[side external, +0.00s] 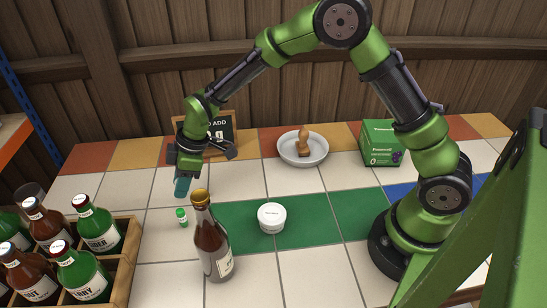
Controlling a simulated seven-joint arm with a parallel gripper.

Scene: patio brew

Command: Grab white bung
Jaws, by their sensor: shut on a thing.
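My gripper (182,188) points down at the left of the tiled table, above the white tiles. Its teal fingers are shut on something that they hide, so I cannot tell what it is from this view. I cannot make out a white bung anywhere in this view. A small white vial with a green cap (182,217) stands just below and in front of the fingertips, apart from them. A brown bottle with a gold top (211,240) stands to the right of the vial, nearer the camera.
A wooden crate (128,262) of capped bottles fills the front left. A white lidded tub (271,217) stands at the middle. Behind are a white bowl (290,156) holding a wooden piece, a green box (381,143) and a small chalkboard (222,132).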

